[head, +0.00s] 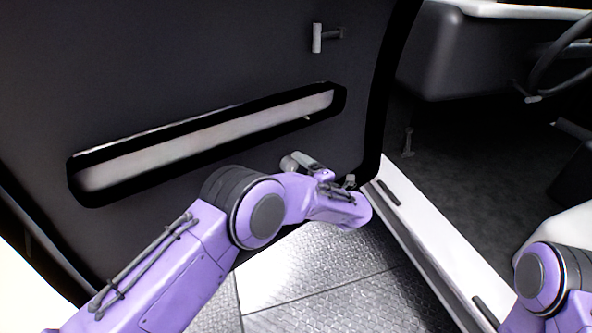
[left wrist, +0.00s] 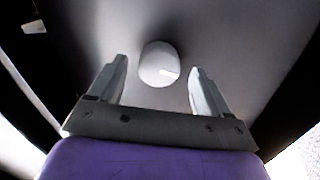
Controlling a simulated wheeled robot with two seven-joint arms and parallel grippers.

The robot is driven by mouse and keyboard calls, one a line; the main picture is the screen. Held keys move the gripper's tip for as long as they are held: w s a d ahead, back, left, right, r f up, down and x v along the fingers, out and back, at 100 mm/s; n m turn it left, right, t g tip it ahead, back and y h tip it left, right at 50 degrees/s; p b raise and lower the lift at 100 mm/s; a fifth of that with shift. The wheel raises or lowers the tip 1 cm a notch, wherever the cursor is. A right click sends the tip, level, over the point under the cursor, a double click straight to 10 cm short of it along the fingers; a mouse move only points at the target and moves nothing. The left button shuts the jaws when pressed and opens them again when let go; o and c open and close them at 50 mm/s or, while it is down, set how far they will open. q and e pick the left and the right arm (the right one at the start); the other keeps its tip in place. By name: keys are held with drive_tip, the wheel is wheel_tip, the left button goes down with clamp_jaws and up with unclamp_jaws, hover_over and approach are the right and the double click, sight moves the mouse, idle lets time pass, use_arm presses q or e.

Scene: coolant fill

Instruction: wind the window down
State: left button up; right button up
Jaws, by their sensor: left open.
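The window crank (head: 308,160) sits low on the dark inner door panel (head: 200,70), with a pale rounded knob (head: 289,163) at its left end. My left arm reaches across in front of the door, and its hand partly covers the crank's surroundings; its fingers are not clear in the head view. In the left wrist view my left gripper (left wrist: 156,66) is open, its two fingers apart. The round pale knob (left wrist: 159,64) shows between and beyond the fingertips, with gaps on both sides. I cannot tell its depth from them. My right gripper is out of view.
A long recessed door pocket (head: 210,140) lies above my left arm. A small door handle (head: 317,38) is higher up. The white door sill (head: 425,240) runs to the right, beside the dark cabin floor and a steering wheel (head: 555,60). My right arm shows at lower right.

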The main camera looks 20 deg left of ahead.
use_arm(q)
drive_tip(key=v, duration=0.9)
drive_tip(key=shift+s+d+p, duration=0.2)
drive_tip(key=shift+d+p, duration=0.05)
drive_tip(key=shift+p, duration=0.05)
